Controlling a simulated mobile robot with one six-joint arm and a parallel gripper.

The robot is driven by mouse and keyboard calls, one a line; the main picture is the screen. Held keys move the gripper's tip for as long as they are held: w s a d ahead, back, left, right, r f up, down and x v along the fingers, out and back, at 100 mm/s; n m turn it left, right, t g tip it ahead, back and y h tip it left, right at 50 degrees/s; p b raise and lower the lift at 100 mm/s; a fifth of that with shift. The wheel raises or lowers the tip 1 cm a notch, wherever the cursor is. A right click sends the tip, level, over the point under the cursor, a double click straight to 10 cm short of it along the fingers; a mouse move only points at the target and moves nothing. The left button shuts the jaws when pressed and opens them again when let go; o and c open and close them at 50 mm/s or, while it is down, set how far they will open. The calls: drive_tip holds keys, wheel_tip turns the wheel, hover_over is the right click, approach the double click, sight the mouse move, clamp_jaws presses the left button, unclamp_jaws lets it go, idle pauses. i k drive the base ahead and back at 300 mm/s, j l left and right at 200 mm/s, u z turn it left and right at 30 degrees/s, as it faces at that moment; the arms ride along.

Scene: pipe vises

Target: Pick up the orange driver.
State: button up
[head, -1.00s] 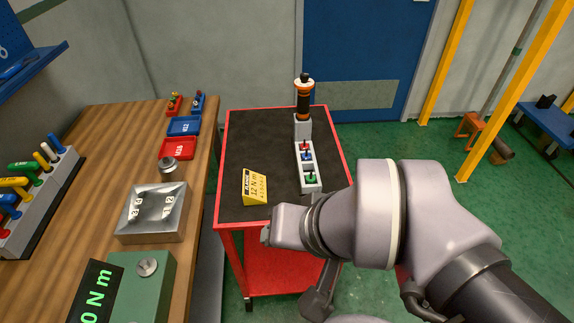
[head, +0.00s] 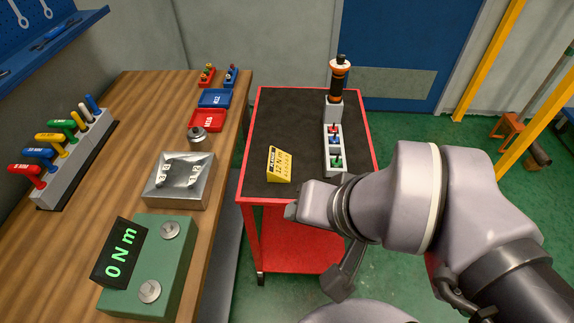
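A black driver with orange bands and a dark cap (head: 339,80) stands upright in a grey block holder (head: 333,109) at the back right of the cart's black top; it is the driver with orange on the cart. My arm's wrist covers the cart's front right corner, in front of and well apart from that driver. Part of what looks like my gripper (head: 343,282) shows below the wrist, beside the cart. Its fingertips are not clear, so I cannot tell whether it is open or shut.
The red cart (head: 300,232) also carries a yellow sign (head: 279,164) and a grey tray (head: 334,165) with small red, blue and green pieces. The wooden bench (head: 119,160) at left holds a rack of coloured drivers (head: 62,176), a metal block (head: 180,181) and a green meter reading 0 N m (head: 168,262).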

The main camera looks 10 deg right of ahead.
sight(335, 97)
drive_tip(key=i+l+z, duration=0.1)
drive_tip(key=i+z, duration=0.75)
drive_tip(key=k+j, duration=0.05)
